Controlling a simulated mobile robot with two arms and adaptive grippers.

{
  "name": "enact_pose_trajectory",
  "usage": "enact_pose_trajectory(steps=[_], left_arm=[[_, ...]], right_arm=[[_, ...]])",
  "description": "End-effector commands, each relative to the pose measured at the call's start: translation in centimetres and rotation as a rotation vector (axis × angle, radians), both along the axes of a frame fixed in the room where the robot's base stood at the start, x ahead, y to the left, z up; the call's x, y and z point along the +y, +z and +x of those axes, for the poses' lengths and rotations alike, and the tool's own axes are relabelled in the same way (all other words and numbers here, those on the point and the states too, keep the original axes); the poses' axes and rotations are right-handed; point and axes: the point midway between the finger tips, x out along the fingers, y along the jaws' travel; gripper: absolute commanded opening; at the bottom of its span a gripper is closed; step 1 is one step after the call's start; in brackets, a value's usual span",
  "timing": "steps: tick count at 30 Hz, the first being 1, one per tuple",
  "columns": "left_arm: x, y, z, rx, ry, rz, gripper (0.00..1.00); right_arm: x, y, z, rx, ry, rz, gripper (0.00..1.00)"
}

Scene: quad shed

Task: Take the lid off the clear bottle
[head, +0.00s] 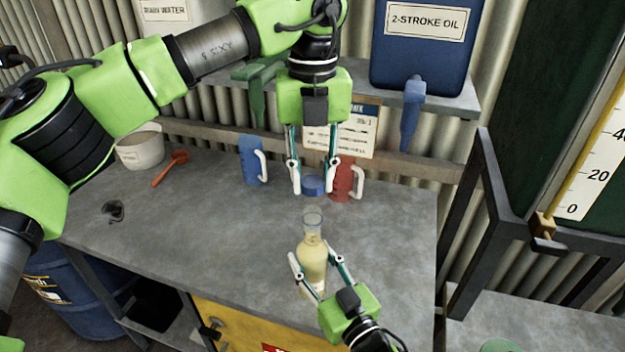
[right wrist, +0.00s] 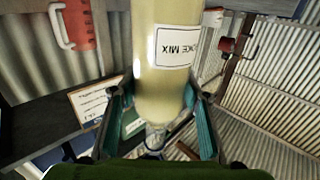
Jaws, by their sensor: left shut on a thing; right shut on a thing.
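The clear bottle (head: 312,262) holds a pale yellow liquid and stands over the front part of the bench, its neck open at the top. My right gripper (head: 312,253) is shut around its body. In the right wrist view the bottle (right wrist: 160,95) fills the middle between the fingers, with a white label ending in "MIX".
A blue jug (head: 251,160) and a red jug (head: 341,180) stand at the back of the grey bench (head: 210,225). A white bucket (head: 140,150) and an orange scoop (head: 170,168) are at the left. A shelf carries a blue oil container (head: 425,55). The bench's middle left is mostly clear.

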Motion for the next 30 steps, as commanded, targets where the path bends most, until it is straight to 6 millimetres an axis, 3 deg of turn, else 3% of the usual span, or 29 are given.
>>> enact_pose_trajectory(steps=[1,3,16,30], left_arm=[[0.0,0.0,0.0,0.0,0.0,0.0,0.0],[0.0,0.0,0.0,0.0,0.0,0.0,0.0],[0.0,-0.1,0.0,0.0,0.0,0.001,0.0],[0.0,-0.1,0.0,0.0,0.0,0.001,0.0]], right_arm=[[0.0,0.1,0.0,-0.002,0.0,0.001,0.48],[0.0,0.1,0.0,-0.002,0.0,0.001,0.62],[-0.3,-0.1,-0.6,0.001,0.0,0.0,0.62],[-4.4,-0.1,-8.3,0.002,0.0,-0.001,0.62]])
